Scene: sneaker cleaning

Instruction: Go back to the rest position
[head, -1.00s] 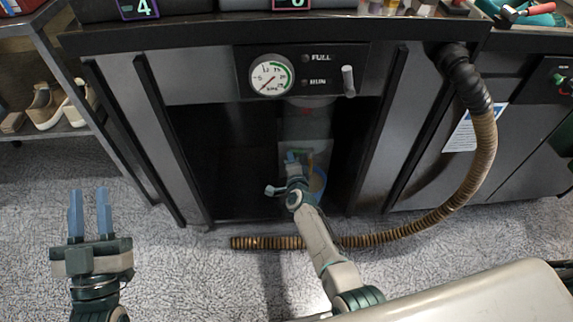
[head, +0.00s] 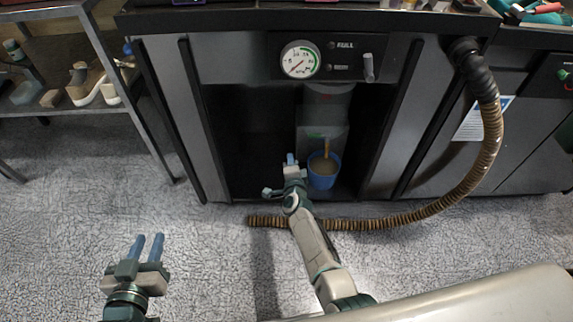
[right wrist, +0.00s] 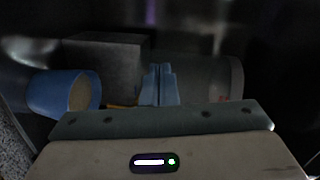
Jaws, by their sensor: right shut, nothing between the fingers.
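My left gripper (head: 148,248) is low at the left in the head view, above the carpet. Its two blue fingers are apart with nothing between them. My right gripper (head: 291,160) reaches toward the open cabinet bay in the middle. In the right wrist view its blue fingers (right wrist: 160,84) are together with nothing between them. A blue bucket (head: 322,181) with brownish contents stands in the bay, just right of the right gripper and apart from it. The bucket (right wrist: 60,94) also shows at the left of the right wrist view.
A grey canister (head: 325,104) hangs in the bay under a pressure gauge (head: 300,60) panel. A ribbed brown hose (head: 487,150) curves down the right and crosses the floor under my right arm. A shelf (head: 60,108) with shoes stands at the left. The carpet (head: 70,220) is open there.

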